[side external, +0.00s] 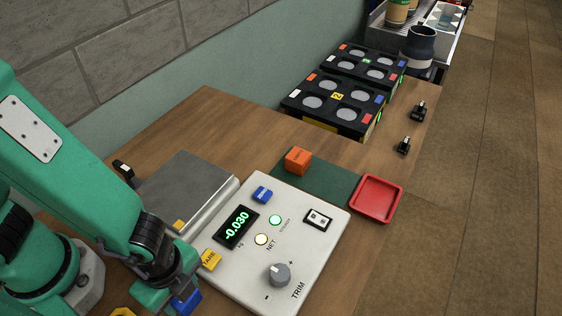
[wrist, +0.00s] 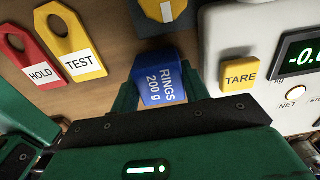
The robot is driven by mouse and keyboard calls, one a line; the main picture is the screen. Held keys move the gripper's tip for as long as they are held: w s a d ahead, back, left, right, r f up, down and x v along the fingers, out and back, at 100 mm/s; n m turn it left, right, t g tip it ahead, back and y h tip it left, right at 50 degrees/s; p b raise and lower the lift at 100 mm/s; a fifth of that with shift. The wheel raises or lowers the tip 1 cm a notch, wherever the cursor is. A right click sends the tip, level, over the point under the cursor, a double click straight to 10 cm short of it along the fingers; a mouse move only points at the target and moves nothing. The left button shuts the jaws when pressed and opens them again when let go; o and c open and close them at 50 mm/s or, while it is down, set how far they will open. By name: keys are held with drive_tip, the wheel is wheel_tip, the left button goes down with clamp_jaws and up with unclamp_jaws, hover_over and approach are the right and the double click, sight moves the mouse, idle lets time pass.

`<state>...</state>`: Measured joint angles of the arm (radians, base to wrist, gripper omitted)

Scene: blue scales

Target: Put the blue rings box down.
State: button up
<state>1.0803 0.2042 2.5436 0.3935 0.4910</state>
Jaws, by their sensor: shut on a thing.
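The blue rings box (wrist: 158,82), lettered "RINGS 200 g", is between the green fingers of my gripper (wrist: 160,92) in the wrist view. My gripper is shut on it, beside the yellow TARE button (wrist: 239,73) of the scale. In the side view the blue rings box (side external: 186,301) shows partly at the bottom, below my wrist, left of the scale's console (side external: 225,279). My arm hides most of the gripper there. I cannot tell whether the box touches the table.
A yellow TEST tag (wrist: 75,45) and a red HOLD tag (wrist: 35,65) lie on the wooden table. An orange box (side external: 298,161) sits on a green mat (side external: 335,182) by a red tray (side external: 376,199). Black racks (side external: 334,103) stand behind.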

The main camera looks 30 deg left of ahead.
drive_tip(key=shift+f, duration=0.15)
drive_tip(key=o, duration=1.2)
wheel_tip(320, 180, up, 12)
drive_tip(key=shift+r, duration=0.2)
idle(0.3)
idle(0.5)
